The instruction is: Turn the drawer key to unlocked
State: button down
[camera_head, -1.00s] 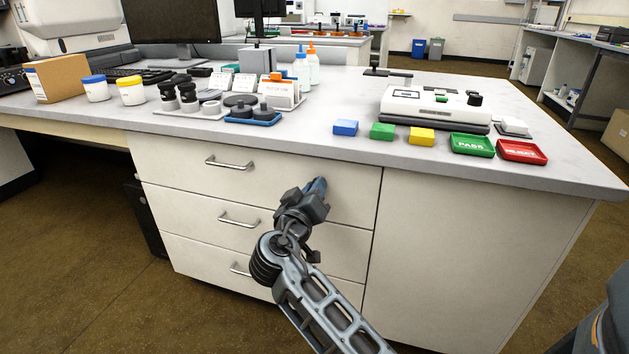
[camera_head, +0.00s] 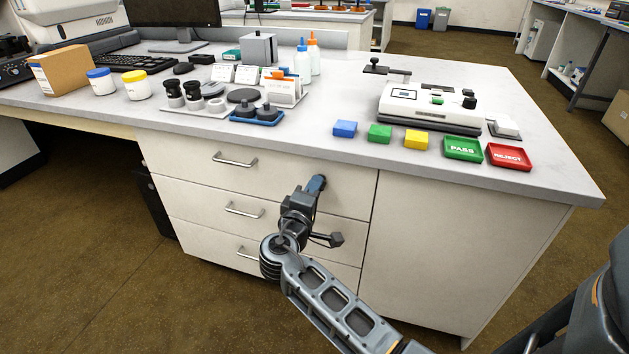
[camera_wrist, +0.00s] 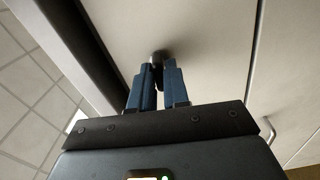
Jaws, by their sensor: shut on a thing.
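The drawer key (camera_wrist: 157,57) shows in the wrist view as a small dark piece at the drawer front, between the tips of my gripper (camera_wrist: 155,75). My gripper has blue fingers and is shut on the key. In the head view my gripper (camera_head: 316,184) is at the right end of the top drawer (camera_head: 235,178), and its own body hides the key and lock. I cannot tell the key's angle clearly.
The white cabinet (camera_head: 450,240) has handles on its drawers to the left of my gripper. The worktop edge overhangs just above. On it stand blue, green and yellow blocks, a green PASS tray (camera_head: 463,149), a red REJECT tray (camera_head: 509,157) and a white instrument (camera_head: 431,105).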

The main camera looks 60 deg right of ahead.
jog(key=shift+n+p, duration=0.4)
jog(key=shift+n, duration=0.1)
jog(key=c, duration=1.2)
grip_release()
jog(key=s+a, duration=0.1)
jog(key=a, duration=0.6)
jog(key=shift+a+p, duration=0.4)
jog(key=shift+s+f, duration=0.1)
